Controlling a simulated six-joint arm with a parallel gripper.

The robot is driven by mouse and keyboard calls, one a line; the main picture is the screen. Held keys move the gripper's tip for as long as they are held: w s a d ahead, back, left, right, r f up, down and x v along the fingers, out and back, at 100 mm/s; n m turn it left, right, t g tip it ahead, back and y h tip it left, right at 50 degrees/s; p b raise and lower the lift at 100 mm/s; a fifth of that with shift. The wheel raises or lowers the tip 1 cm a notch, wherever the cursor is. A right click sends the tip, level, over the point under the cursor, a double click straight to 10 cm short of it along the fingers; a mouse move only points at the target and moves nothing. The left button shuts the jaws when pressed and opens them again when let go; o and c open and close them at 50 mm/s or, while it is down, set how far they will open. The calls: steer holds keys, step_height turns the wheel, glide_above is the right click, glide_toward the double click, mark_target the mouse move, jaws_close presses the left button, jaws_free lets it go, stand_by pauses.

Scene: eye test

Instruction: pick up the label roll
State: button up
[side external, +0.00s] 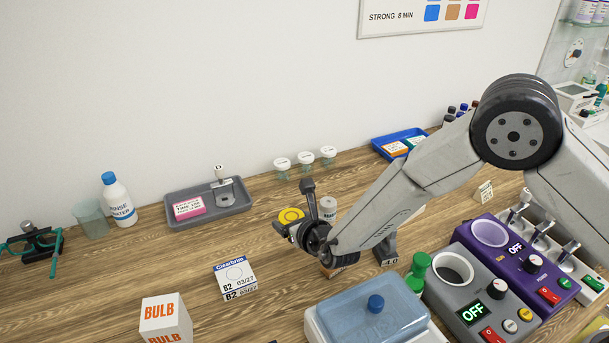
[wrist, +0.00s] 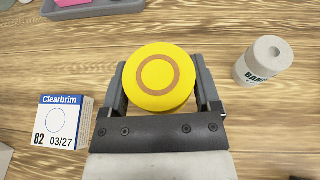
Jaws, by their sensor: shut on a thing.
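The label roll, as I take it, is a yellow round piece with a brown ring on its face (wrist: 158,78). In the wrist view it sits between the two fingers of my gripper (wrist: 162,92), which is shut on it. In the side view the yellow roll (side external: 290,215) shows between the fingers of my gripper (side external: 296,211), partly hidden by them. I cannot tell whether its underside touches the wooden table.
A white roll marked "BAN" (wrist: 263,61) stands close right of my gripper. A Clearbrim box (wrist: 62,122) is to the left. A grey tray (side external: 238,212) lies behind. A blue-lidded container (side external: 368,306) and machines (side external: 476,286) stand front right.

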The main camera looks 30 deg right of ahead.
steer(key=shift+s+d+r, duration=0.7)
steer(key=shift+s+r, duration=0.55)
steer(key=shift+s, duration=0.6)
steer(key=shift+s+d+r, duration=0.75)
steer(key=shift+s+r, duration=0.5)
steer(key=shift+s, duration=0.65)
steer(key=shift+s+d+r, duration=0.7)
steer(key=shift+s+r, duration=0.55)
steer(key=shift+s, duration=0.6)
